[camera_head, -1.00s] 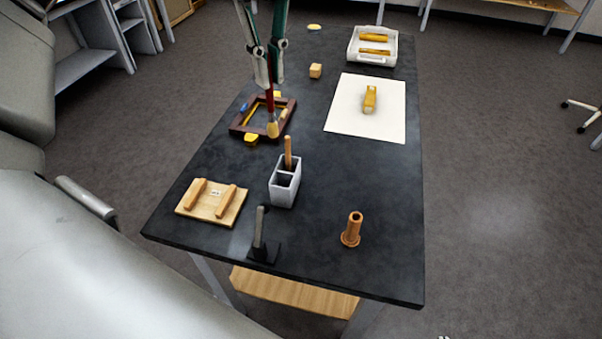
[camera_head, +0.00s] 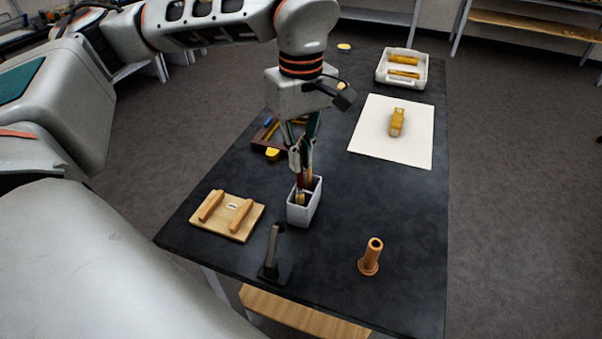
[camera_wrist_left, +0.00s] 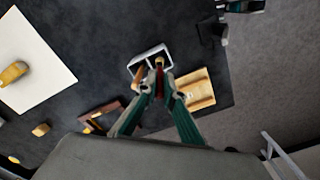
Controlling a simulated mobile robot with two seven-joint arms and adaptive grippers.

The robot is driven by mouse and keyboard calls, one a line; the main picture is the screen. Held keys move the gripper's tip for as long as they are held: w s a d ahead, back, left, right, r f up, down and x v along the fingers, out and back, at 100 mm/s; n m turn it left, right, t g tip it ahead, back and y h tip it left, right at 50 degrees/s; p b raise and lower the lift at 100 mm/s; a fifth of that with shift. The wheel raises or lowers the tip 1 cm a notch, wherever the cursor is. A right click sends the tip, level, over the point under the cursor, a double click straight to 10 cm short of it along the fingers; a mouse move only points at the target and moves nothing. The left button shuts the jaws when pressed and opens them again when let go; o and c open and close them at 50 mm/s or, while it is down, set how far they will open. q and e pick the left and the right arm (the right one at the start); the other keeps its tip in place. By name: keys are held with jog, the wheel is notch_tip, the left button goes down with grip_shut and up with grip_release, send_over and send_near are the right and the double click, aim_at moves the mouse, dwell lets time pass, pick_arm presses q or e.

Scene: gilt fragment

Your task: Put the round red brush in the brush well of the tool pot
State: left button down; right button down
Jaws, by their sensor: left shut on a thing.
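My left gripper (camera_head: 301,160) is shut on the round red brush (camera_head: 299,181), held upright with its pale yellow bristle end down. The brush end is at the mouth of the tool pot (camera_head: 303,215), over its nearer compartment; I cannot tell how deep it is. The pot is a light grey box with a divider. A wooden-handled tool (camera_head: 309,178) stands in its farther compartment. In the left wrist view, the brush (camera_wrist_left: 159,64) shows between the fingers, beside the wooden handle (camera_wrist_left: 138,76). A partly cut-off dark shape (camera_wrist_left: 241,5) at the top edge is probably my right gripper.
A wooden board with two bars (camera_head: 228,216) lies left of the pot. A dark upright holder (camera_head: 274,252) and an orange-brown tube (camera_head: 371,257) stand nearer. A brown frame (camera_head: 262,138) lies behind. A white sheet (camera_head: 365,140) and white tray (camera_head: 381,73) are farther back.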

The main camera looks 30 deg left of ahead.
pick_arm(q)
send_over(301, 193)
jog(key=shift+w+a+f, duration=0.1)
jog(key=shift+a+f, duration=0.05)
jog(key=shift+f, duration=2.2)
jog(key=c, duration=2.2)
grip_release()
jog(key=shift+o, duration=0.2)
notch_tip(301, 193, up, 12)
jog(key=shift+r+p, duration=0.2)
jog(key=shift+p, duration=0.1)
jog(key=shift+f, duration=0.1)
